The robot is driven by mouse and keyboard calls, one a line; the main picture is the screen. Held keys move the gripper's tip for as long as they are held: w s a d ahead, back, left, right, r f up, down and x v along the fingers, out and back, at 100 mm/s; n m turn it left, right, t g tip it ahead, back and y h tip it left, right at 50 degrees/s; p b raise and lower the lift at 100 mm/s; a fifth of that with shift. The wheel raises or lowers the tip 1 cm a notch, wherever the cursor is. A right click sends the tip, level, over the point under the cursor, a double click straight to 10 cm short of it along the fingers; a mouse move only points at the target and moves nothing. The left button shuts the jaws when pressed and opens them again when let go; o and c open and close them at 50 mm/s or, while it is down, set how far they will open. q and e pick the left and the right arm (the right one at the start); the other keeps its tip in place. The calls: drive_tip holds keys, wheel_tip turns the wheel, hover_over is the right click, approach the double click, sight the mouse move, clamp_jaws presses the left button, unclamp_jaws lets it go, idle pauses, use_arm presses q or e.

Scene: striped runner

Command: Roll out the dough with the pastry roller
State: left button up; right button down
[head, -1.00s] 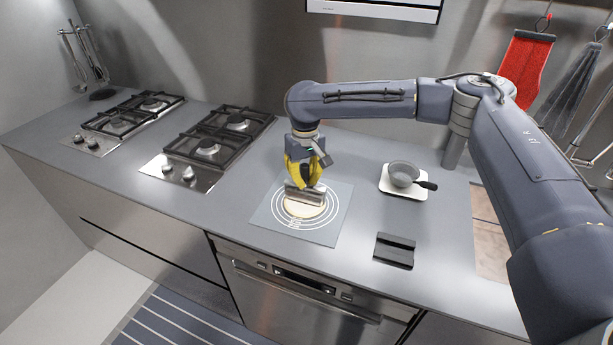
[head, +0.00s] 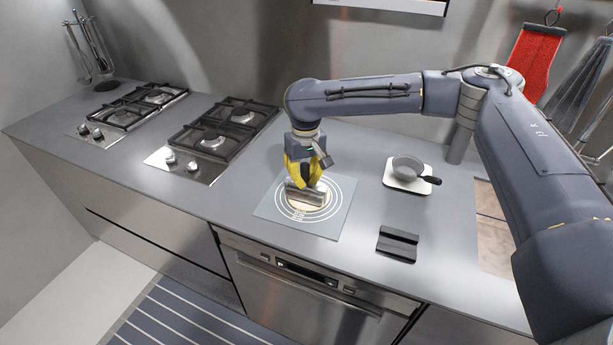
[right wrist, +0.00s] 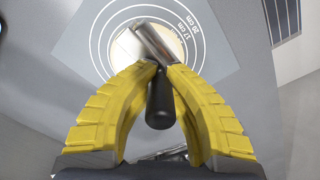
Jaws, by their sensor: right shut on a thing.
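My right gripper (head: 304,182), with yellow fingers, points down over the pastry mat and is shut on the black handle (right wrist: 160,100) of the pastry roller. The roller's shiny metal cylinder (head: 307,195) lies across the dough and appears to touch it. In the right wrist view the cylinder (right wrist: 157,42) sits tilted beyond the fingertips. The dough is a pale flat disc (right wrist: 128,46) inside the printed rings, partly hidden by the roller. The grey-blue pastry mat (head: 268,211) lies flat on the counter. My left gripper is not in view.
A black cradle-like stand (head: 398,244) is right of the mat. A small grey pan (head: 407,168) rests on a white board (head: 392,181) behind it. Gas burners (head: 213,141) are at left. A wooden board (head: 494,240) is at right, under my arm.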

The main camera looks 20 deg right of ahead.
drive_tip(key=shift+w+d+f, duration=0.1)
drive_tip(key=shift+d+f, duration=0.05)
drive_tip(key=shift+w+d, duration=0.75)
drive_tip(key=shift+w, duration=0.3)
drive_tip(key=shift+w+d, duration=0.85)
drive_tip(key=shift+w, duration=0.25)
drive_tip(key=shift+s+a, duration=0.15)
drive_tip(key=shift+s, duration=0.05)
drive_tip(key=shift+s+a, duration=0.7)
drive_tip(key=shift+s, duration=0.25)
